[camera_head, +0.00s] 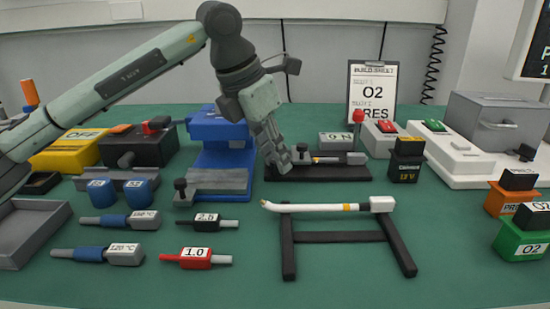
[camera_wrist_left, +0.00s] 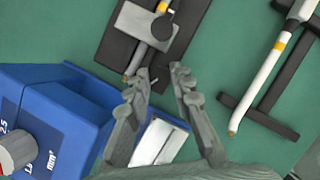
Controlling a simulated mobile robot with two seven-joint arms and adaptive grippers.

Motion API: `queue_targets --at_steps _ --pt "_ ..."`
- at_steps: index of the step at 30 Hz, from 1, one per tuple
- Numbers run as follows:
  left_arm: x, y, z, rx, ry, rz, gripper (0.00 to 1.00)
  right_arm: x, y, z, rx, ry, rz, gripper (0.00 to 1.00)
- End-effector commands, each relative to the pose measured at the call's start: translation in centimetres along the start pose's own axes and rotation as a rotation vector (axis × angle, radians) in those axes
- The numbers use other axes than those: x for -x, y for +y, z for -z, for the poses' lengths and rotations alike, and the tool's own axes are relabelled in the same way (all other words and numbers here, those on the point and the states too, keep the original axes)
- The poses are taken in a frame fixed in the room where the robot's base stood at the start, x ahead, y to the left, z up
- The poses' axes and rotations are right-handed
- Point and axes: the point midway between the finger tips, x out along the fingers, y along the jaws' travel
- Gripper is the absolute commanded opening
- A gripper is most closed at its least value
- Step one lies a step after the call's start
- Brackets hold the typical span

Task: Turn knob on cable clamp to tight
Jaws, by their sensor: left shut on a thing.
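The cable clamp is a black base (camera_head: 325,173) in the middle of the table. In the left wrist view a grey plate (camera_wrist_left: 135,22) and a round dark knob (camera_wrist_left: 163,27) sit on the base (camera_wrist_left: 122,48). A grey display (camera_head: 336,141) behind reads "0 N". My left gripper (camera_head: 277,162) points down at the base's left end. In the wrist view its fingers (camera_wrist_left: 158,76) stand a little apart, with a thin grey piece between them; the knob lies beyond the tips. My right gripper is not in view.
A blue device (camera_head: 222,158) stands close left of the clamp. A black stand (camera_head: 340,237) with a white tube (camera_head: 325,207) is in front. A build sheet (camera_head: 372,90) stands behind. Several labelled connectors lie at front left, a grey box (camera_head: 495,122) at right.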

Motion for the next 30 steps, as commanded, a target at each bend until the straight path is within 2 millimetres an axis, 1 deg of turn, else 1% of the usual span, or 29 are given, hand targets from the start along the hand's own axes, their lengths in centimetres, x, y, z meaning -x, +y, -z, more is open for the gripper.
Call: queue_targets --at_steps 6,18,19,23,24,30 --pt "0.04 0.04 -0.04 -0.046 -0.001 0.019 0.0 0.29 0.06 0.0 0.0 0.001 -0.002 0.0" --pt "0.06 0.04 -0.04 -0.054 -0.001 0.022 0.0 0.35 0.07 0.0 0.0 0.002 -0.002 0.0" --pt "0.07 0.04 -0.04 -0.054 -0.001 0.022 0.23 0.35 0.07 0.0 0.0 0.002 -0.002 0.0" --pt "0.06 0.04 -0.04 -0.054 -0.001 0.022 0.39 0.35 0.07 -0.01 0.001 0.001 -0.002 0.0" --pt "0.05 0.04 -0.04 -0.054 -0.001 0.022 0.42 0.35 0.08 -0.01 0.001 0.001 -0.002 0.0" --pt "0.02 0.05 -0.02 -0.053 0.0 0.022 0.42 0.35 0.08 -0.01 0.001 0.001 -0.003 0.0"
